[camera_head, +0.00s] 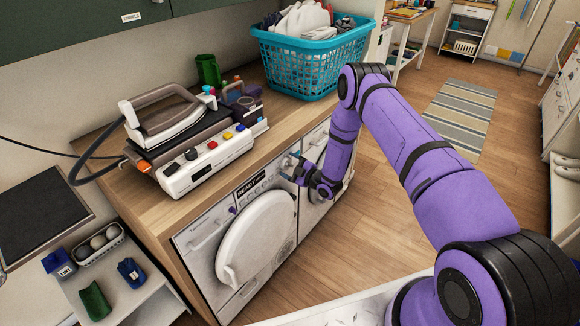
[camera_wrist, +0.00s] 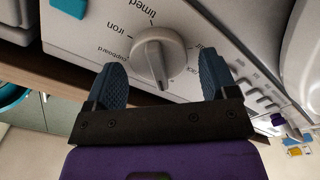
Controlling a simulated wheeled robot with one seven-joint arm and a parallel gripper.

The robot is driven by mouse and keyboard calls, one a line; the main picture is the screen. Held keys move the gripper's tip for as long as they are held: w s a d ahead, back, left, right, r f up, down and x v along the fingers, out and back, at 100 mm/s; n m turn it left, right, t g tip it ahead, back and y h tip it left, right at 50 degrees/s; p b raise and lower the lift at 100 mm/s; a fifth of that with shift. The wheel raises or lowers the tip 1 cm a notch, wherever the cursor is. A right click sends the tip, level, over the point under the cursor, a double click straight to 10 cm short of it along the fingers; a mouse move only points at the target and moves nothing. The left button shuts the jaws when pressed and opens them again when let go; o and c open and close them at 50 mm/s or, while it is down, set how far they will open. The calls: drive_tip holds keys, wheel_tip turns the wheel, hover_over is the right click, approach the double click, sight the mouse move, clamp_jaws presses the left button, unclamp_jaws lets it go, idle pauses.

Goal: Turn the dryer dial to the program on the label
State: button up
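The white dryer (camera_head: 205,260) stands under the wooden counter, with a round door and a control panel above it. Its grey-white dial (camera_wrist: 157,56) fills the middle of the wrist view, with a raised grip bar across it. Upside-down words around it read "timed", "iron" and "cupboard", plus one partly hidden. My gripper (camera_head: 289,163) is at the panel's right end. Its two blue fingers stand apart on either side of the dial, with visible gaps (camera_wrist: 161,64). A dark display with small text (camera_head: 250,185) is on the panel; I cannot read it surely.
A low shelf (camera_head: 150,295) with small items is at lower left. Open floor lies to the right.

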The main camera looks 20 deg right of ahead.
drive_tip(key=v, duration=1)
drive_tip(key=shift+s+d, duration=0.2)
drive_tip(key=shift+s, duration=0.15)
